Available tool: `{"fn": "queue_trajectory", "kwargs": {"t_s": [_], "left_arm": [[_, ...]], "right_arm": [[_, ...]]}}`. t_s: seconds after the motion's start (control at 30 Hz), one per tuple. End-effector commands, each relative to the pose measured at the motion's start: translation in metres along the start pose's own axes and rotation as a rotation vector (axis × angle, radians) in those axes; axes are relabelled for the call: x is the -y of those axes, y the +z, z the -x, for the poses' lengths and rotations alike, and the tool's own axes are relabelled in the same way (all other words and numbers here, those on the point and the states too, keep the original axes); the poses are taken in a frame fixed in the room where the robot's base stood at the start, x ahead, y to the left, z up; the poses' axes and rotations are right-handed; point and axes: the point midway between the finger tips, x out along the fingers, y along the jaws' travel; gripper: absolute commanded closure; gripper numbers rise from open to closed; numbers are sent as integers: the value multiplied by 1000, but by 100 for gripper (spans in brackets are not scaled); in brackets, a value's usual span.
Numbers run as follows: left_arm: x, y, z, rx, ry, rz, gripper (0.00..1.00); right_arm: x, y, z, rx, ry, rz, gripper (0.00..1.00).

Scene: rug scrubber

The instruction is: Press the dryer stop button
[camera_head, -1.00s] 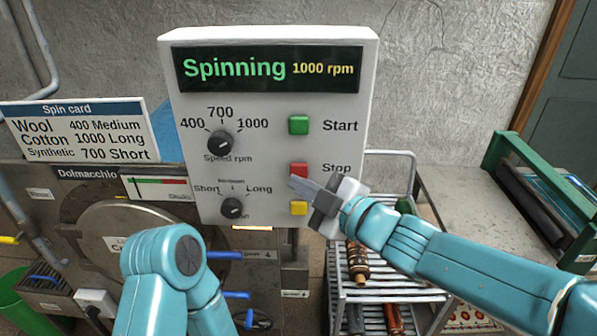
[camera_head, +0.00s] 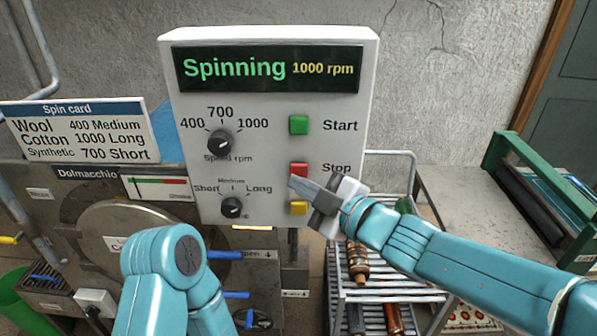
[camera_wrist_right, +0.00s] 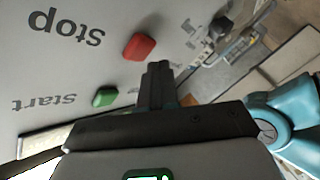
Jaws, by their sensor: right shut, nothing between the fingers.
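The dryer control panel (camera_head: 270,160) is white, and its display (camera_head: 268,68) reads "Spinning 1000 rpm". The red stop button (camera_head: 299,169) sits beside the word "Stop", below the green start button (camera_head: 299,125) and above a yellow button (camera_head: 299,208). My right gripper (camera_head: 296,183) is shut and empty, its tips in front of the panel at the lower edge of the red button. In the right wrist view the red button (camera_wrist_right: 139,46) shows fully, just beyond the closed fingertips (camera_wrist_right: 157,66); contact cannot be told. My left arm shows at lower left, its gripper out of view.
Two black dials (camera_head: 219,143) are on the panel's left side. A spin card (camera_head: 78,131) stands left of the panel. A metal rack (camera_head: 385,290) with rollers stands below my right arm. A grey table (camera_head: 455,185) with a green frame is at right.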

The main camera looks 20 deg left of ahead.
Motion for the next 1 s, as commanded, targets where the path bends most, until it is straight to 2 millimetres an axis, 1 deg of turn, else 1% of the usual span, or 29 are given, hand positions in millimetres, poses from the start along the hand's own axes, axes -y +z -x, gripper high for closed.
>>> {"fn": "queue_trajectory", "kwargs": {"t_s": [0.37, 0.63, 1.0], "left_arm": [[0, 0, 0, 0, 0, 0, 57], [-2, 0, 6, 0, 0, 0, 57], [-2, 0, 5, 0, 0, 0, 57]], "right_arm": [[0, 0, 0, 0, 0, 0, 100], [-5, 3, -5, 1, 0, -1, 100], [-4, 4, -6, 0, 0, 0, 100]]}}
